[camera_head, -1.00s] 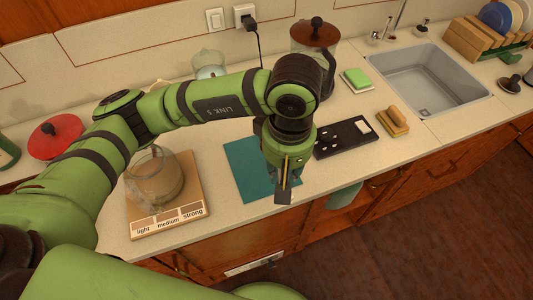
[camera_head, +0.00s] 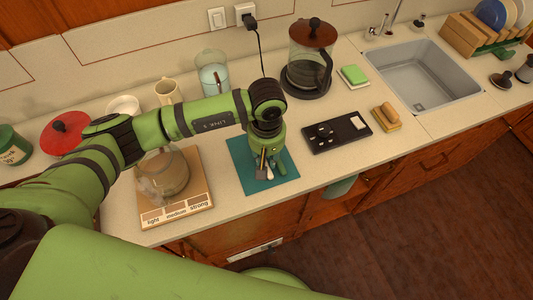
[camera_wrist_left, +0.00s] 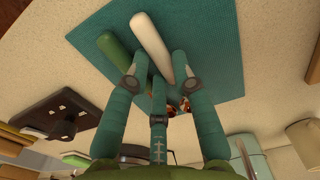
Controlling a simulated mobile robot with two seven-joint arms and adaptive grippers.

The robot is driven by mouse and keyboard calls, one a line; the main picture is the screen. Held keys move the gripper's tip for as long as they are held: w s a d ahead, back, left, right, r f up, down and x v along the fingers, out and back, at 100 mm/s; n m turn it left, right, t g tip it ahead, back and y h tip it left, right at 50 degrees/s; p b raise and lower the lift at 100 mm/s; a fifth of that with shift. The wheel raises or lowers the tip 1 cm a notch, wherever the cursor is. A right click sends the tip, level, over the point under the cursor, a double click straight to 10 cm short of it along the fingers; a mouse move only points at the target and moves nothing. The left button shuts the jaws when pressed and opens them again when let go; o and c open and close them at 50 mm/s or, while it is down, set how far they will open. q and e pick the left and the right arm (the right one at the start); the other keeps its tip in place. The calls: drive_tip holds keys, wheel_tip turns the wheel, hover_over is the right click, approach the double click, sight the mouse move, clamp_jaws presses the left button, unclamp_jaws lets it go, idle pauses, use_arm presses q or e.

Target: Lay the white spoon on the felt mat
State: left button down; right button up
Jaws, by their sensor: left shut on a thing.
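The teal felt mat (camera_head: 247,178) lies flat on the counter, and it fills much of the top of the left wrist view (camera_wrist_left: 215,50). My left gripper (camera_head: 262,173) is over the mat, pointing down, shut on the white spoon (camera_wrist_left: 150,38). The spoon's pale handle runs out between the fingers (camera_wrist_left: 158,85) over the mat; a bit of it shows in the head view (camera_head: 271,166). Whether the spoon touches the mat I cannot tell. A green handle (camera_wrist_left: 115,50) lies beside it on the mat. My right gripper is not in view.
A glass pot (camera_head: 160,178) stands on a labelled wooden board (camera_head: 200,205) left of the mat. A black device (camera_head: 338,135) lies right of it. A French press (camera_head: 307,65), green sponge (camera_head: 354,74), wooden brush (camera_head: 386,117) and sink (camera_head: 420,75) are beyond.

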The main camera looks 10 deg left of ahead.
sight(267, 161)
use_arm(q)
drive_tip(key=shift+f, duration=0.15)
drive_tip(key=c, duration=1.3)
unclamp_jaws()
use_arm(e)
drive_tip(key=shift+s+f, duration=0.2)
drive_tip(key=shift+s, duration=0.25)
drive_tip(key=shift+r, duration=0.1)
use_arm(q)
drive_tip(key=shift+r, duration=0.35)
wheel_tip(267, 161, up, 12)
drive_tip(key=b, duration=0.3)
drive_tip(key=shift+f, duration=0.15)
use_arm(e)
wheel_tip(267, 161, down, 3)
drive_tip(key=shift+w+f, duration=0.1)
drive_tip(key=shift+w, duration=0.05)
use_arm(q)
drive_tip(key=shift+d, duration=0.1)
